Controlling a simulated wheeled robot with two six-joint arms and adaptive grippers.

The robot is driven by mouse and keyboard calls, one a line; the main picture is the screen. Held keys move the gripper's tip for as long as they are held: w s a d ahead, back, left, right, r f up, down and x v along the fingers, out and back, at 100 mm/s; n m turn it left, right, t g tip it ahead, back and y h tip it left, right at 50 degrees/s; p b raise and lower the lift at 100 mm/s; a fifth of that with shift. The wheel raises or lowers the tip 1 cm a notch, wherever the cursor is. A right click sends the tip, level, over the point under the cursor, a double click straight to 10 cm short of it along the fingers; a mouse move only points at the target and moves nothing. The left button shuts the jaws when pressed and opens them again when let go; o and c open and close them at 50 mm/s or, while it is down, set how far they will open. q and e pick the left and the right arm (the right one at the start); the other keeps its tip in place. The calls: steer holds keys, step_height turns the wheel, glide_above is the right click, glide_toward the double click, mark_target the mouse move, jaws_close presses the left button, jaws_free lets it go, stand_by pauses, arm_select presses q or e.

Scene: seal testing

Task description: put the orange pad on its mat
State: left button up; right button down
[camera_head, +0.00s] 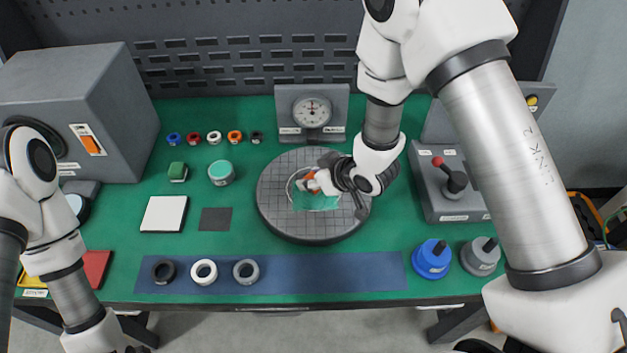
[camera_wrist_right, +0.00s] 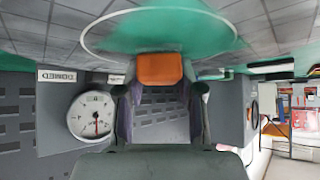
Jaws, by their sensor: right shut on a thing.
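My right gripper (camera_head: 314,183) is shut on the orange pad (camera_head: 309,178), over the round grey gridded plate (camera_head: 285,218). In the right wrist view the orange pad (camera_wrist_right: 160,68) sits between the two fingertips (camera_wrist_right: 160,88). A teal patch (camera_head: 316,203) with a white ring around it lies on the plate, right by the pad. I cannot tell whether the pad touches it. My left arm comes in at the lower left; only a dark sliver of its gripper (camera_head: 132,349) shows at the bottom edge.
A dial gauge (camera_head: 312,111) stands behind the plate. A white square (camera_head: 164,213) and a dark square (camera_head: 216,219) lie left. Several rings rest on a blue strip (camera_head: 320,272) in front. A joystick box (camera_head: 446,190) and blue knob (camera_head: 432,259) stand right.

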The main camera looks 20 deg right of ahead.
steer(key=shift+r, duration=0.55)
step_height(320, 180, up, 2)
steer(key=shift+r, duration=0.15)
steer(key=s, duration=0.2)
steer(key=s+a+b, duration=0.1)
steer(key=s, duration=0.2)
steer(key=s+a, duration=0.1)
steer(key=s, duration=0.1)
steer(key=shift+s+r+b, duration=0.2)
steer(key=shift+r+b, duration=0.05)
steer(key=shift+b, duration=0.15)
steer(key=s+p, duration=0.1)
steer(key=p, duration=0.2)
steer(key=s+r+p, duration=0.1)
steer(key=p, duration=0.2)
steer(key=s+r+p, duration=0.1)
steer(key=p, duration=0.2)
steer(key=shift+a, duration=0.4)
steer(key=shift+s+a+f+p, duration=0.15)
steer(key=shift+s+a+p, duration=0.1)
steer(key=shift+s+p, duration=0.85)
steer(key=shift+s+a+f+p, duration=0.2)
steer(key=shift+s+p, duration=0.35)
steer(key=shift+p, duration=1.1)
steer(key=shift+s+a+f+p, duration=0.15)
steer(key=shift+s+a+p, duration=0.1)
steer(key=shift+s+p, duration=0.85)
